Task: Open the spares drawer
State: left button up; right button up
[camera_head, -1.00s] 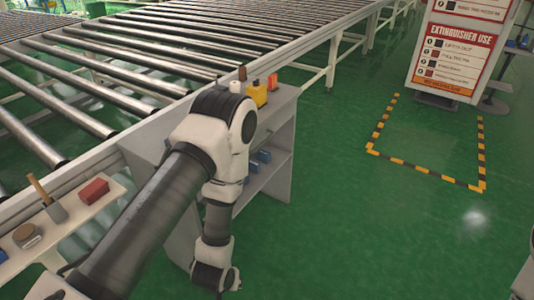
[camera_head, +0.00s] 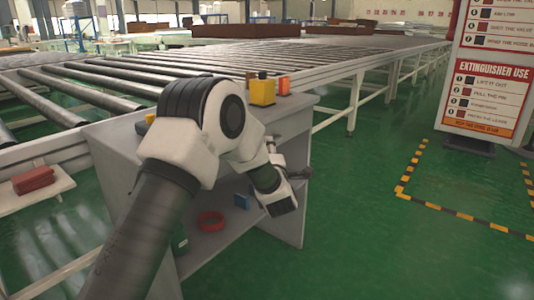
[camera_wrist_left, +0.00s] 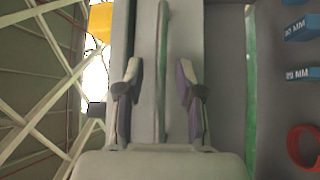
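A grey cabinet (camera_head: 292,232) stands beside the roller conveyor, its drawer area under the top mostly hidden by my left arm. In the left wrist view a pale drawer front (camera_wrist_left: 180,30) fills the middle, with a long thin bar handle (camera_wrist_left: 162,50) across it. I read no label on it. My left gripper (camera_wrist_left: 158,88) is open, one finger on each side of the bar, with gaps visible between. In the head view the left gripper (camera_head: 274,150) is at the cabinet's front, partly hidden by its wrist. My right gripper is out of view.
A yellow container (camera_head: 262,92) and a small orange item (camera_head: 284,85) stand on the cabinet top. A red ring (camera_head: 210,221) and a blue box (camera_head: 242,201) lie on the shelf below. Green floor is clear right of the cabinet, towards the sign (camera_head: 485,90).

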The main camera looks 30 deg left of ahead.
pick_arm(q)
jog(key=x, duration=0.2)
jog(key=shift+w+a, duration=0.15)
jog(key=shift+w, duration=0.1)
grip_shut()
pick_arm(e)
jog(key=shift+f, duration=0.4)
